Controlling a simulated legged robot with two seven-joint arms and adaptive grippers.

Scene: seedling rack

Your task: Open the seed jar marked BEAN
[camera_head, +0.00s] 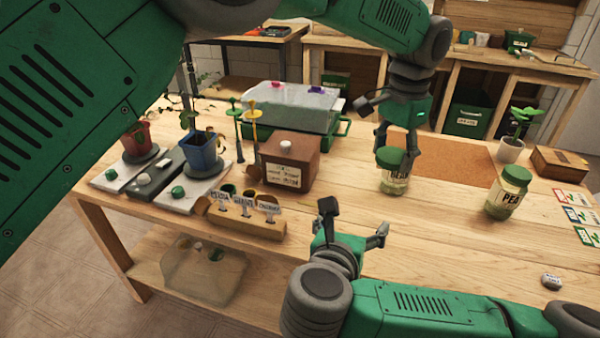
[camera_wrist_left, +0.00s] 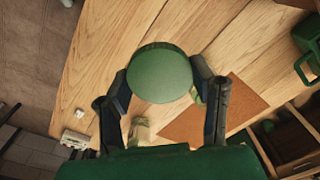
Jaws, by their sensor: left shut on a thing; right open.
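The glass seed jar (camera_head: 394,184) with a green lid (camera_head: 389,157) stands upright on the table in the head view. Its label is partly hidden but seems to read BEAN. My left gripper (camera_head: 396,158) comes down from above and is shut on the jar's lid. In the left wrist view the round green lid (camera_wrist_left: 160,73) sits between the two fingers; the jar body below it is hidden. The lid is on the jar. My right gripper (camera_head: 350,230) is open and empty, nearer the front edge, to the left of and apart from the jar.
A second jar marked PEA (camera_head: 508,192) stands to the right. A cork-coloured mat (camera_head: 450,162) lies behind. A wooden box (camera_head: 289,163), a label holder (camera_head: 245,222) and potted seedlings (camera_head: 201,150) stand left. Seed packets (camera_head: 575,197) lie at the right edge. Table around the jar is clear.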

